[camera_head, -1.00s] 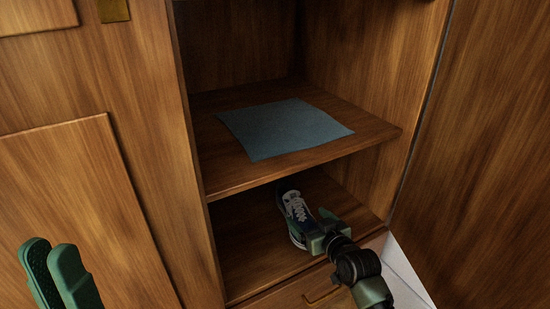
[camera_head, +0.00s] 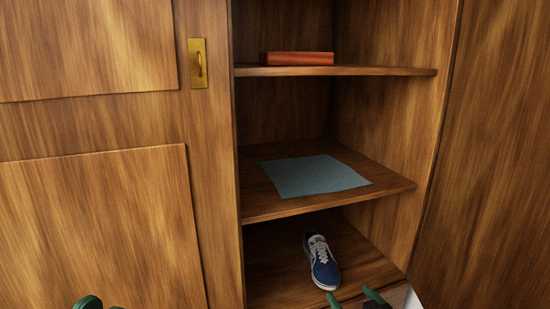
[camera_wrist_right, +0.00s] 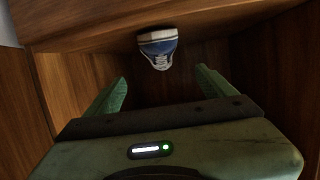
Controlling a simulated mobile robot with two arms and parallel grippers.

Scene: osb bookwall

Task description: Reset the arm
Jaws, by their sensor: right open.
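My right gripper (camera_head: 352,298) shows at the bottom edge of the head view, with its green fingers apart and nothing between them. In the right wrist view, its two fingers (camera_wrist_right: 160,92) stand open, with a blue and white shoe (camera_wrist_right: 158,47) beyond them, apart from the fingers. In the head view the shoe (camera_head: 321,260) stands on the lowest visible shelf (camera_head: 274,268) of the cabinet. My left gripper (camera_head: 95,303) shows only as green fingertips at the bottom left edge; most of it is cut off.
A grey-blue cloth (camera_head: 313,175) lies flat on the middle shelf (camera_head: 270,208). A red box or book (camera_head: 297,58) lies on the upper shelf (camera_head: 380,71). A closed wooden door (camera_head: 100,225) with a brass handle (camera_head: 198,63) is at left; a wood panel (camera_head: 490,170) stands at right.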

